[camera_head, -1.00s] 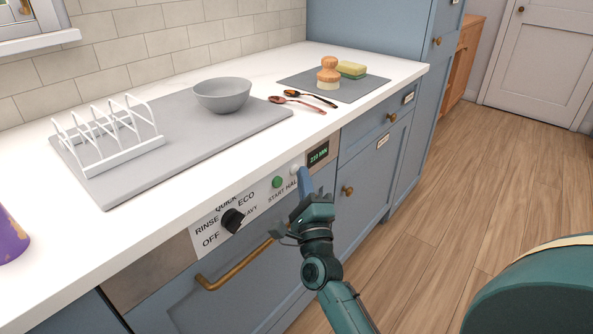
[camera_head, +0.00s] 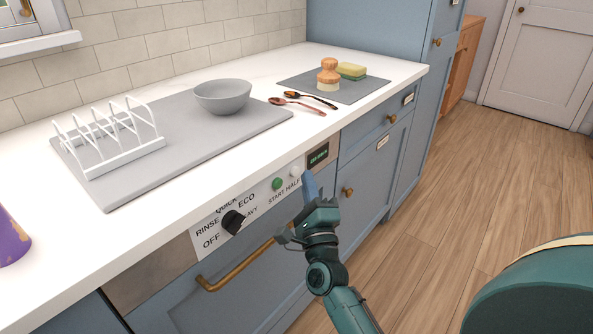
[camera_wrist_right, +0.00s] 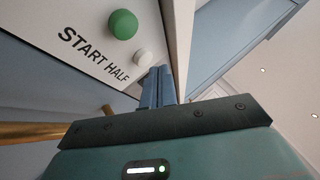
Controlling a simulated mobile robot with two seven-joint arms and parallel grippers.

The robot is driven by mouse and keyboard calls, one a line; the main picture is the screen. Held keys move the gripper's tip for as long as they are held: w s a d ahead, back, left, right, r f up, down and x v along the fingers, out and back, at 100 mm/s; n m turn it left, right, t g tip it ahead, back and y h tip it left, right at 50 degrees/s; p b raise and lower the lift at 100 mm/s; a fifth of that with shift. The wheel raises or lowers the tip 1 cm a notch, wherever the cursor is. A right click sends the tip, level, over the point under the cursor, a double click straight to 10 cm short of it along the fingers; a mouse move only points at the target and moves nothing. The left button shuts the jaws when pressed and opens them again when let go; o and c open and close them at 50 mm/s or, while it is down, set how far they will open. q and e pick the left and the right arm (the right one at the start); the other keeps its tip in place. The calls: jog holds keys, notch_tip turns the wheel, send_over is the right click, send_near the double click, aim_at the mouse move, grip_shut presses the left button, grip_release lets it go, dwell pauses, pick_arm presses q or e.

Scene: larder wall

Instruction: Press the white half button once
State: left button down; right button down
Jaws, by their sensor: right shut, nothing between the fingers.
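The white half button (camera_head: 295,171) is a small round knob on the dishwasher's control panel, above the word HALF and right of the green start button (camera_head: 277,183). In the right wrist view the white button (camera_wrist_right: 142,58) shows below and right of the green one (camera_wrist_right: 123,24). My right gripper (camera_head: 308,174) is shut and empty, its blue fingers pointing at the panel just right of the white button. In the wrist view the fingertips (camera_wrist_right: 160,72) are beside the button with a small gap. My left gripper is not in view.
The black dial (camera_head: 233,221) and brass handle (camera_head: 235,268) are to the left. A small dark display (camera_head: 318,156) is right of the button. The white worktop above holds a toast rack (camera_head: 108,137), grey bowl (camera_head: 223,95), spoons and a brush.

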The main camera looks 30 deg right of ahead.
jog(key=shift+s, duration=0.1)
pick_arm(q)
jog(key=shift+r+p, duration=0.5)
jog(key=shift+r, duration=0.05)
pick_arm(e)
jog(key=s, duration=0.1)
jog(key=s+d, duration=0.1)
jog(key=s, duration=0.1)
jog(key=s+d, duration=0.1)
jog(key=shift+s, duration=0.3)
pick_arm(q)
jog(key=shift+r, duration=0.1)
pick_arm(e)
jog(key=shift+a, duration=0.15)
